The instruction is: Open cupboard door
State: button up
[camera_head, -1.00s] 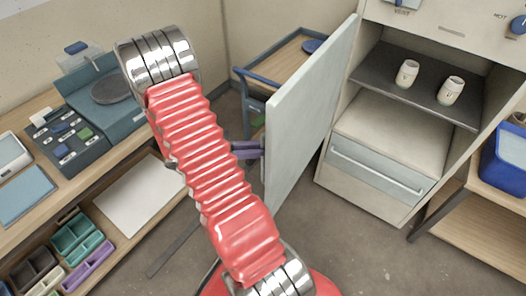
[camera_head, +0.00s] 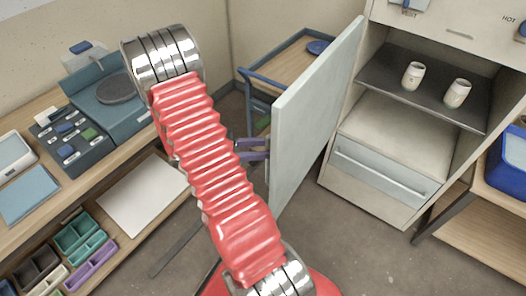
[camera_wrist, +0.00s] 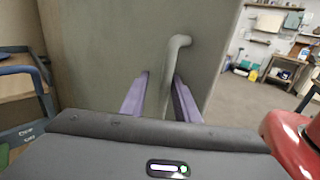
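The cupboard door (camera_head: 315,115) is a pale grey panel standing wide open, swung out to the left of the cupboard (camera_head: 395,140). Its outer face fills much of the wrist view (camera_wrist: 95,50). A grey bar handle (camera_wrist: 178,55) stands out from that face. My gripper (camera_head: 266,149) is at the door's outer side, partly hidden by my red arm and the door edge. In the wrist view, its purple fingers (camera_wrist: 161,75) are apart, with the lower part of the handle between them. A gap shows left of the handle; contact on the right cannot be told.
Two white cups (camera_head: 413,76) (camera_head: 457,93) stand on the cupboard's dark shelf, above a drawer (camera_head: 385,175). A wooden trolley (camera_head: 285,62) stands behind the door. A workbench (camera_head: 100,180) is at left, a blue bin (camera_head: 508,160) at right. Floor is clear in front.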

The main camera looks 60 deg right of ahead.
dwell(0.3)
jog(key=shift+w+a, duration=0.1)
jog(key=shift+a, duration=0.05)
jog(key=v, duration=1.3)
jog(key=shift+w, duration=0.25)
jog(key=shift+a+f, duration=0.1)
jog(key=shift+a, duration=0.05)
jog(key=s+a+f+m+t+y, duration=0.3)
jog(key=a+f+t+y, duration=0.15)
jog(key=a+f, duration=0.2)
jog(key=w+a+r+m+t+y, duration=0.3)
jog(key=a+r+m+t+y, duration=0.15)
jog(key=a+r+t, duration=0.8)
jog(key=s+a+r+t+y, duration=0.1)
jog(key=s+a+r+t, duration=0.2)
jog(key=a+r, duration=0.4)
notch_tip(320, 180, up, 4)
jog(key=shift+s+a+f+n+t, duration=0.1)
jog(key=shift+s+a+n+t, duration=0.1)
jog(key=shift+a+n+t, duration=0.15)
